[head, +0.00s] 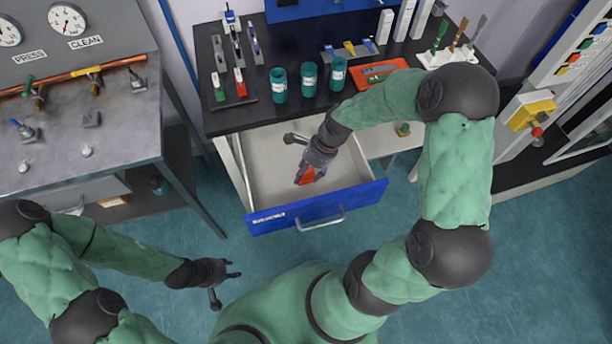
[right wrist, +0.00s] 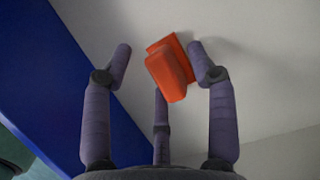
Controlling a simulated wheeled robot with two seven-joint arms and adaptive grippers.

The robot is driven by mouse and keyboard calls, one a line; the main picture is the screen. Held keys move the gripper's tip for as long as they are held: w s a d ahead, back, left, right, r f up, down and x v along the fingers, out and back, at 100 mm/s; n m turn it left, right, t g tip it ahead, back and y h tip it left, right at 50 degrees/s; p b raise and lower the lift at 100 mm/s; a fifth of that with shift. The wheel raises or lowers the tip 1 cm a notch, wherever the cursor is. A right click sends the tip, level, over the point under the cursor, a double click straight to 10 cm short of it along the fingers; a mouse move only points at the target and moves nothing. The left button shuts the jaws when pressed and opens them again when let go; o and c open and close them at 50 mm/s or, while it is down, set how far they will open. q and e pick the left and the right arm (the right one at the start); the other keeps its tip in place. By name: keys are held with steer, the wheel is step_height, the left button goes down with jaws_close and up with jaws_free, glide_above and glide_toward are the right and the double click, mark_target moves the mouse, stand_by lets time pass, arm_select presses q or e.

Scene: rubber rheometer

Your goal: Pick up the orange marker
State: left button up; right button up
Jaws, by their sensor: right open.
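The orange object (head: 306,175), which I take as the orange marker, lies in the open drawer (head: 352,187). In the right wrist view the orange marker (right wrist: 170,68) is a short block shape, between the fingers of my right gripper (right wrist: 162,60) and nearer the right finger. My right gripper (head: 310,170) reaches down into the drawer; its fingers are spread, with a gap to the marker at the left finger. It hides part of the marker in the head view. My left gripper (head: 228,280) hangs over the floor at lower left, its fingers apart and empty.
The drawer's blue front (head: 318,205) stands close to my right gripper. Above is a dark bench top (head: 240,118) with several teal cups (head: 309,80) and a red-orange tray (head: 380,72). A grey gauge bench (head: 80,130) stands at left. The floor in front is clear.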

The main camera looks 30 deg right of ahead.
jaws_close()
steer(key=shift+r, duration=0.15)
step_height(320, 180, up, 10)
steer(key=p, duration=0.4)
steer(key=shift+p, duration=0.3)
steer(key=c, duration=0.8)
jaws_free()
steer(key=shift+c, duration=1.1)
step_height(320, 180, up, 12)
steer(key=p, duration=1.2)
glide_above(306, 172)
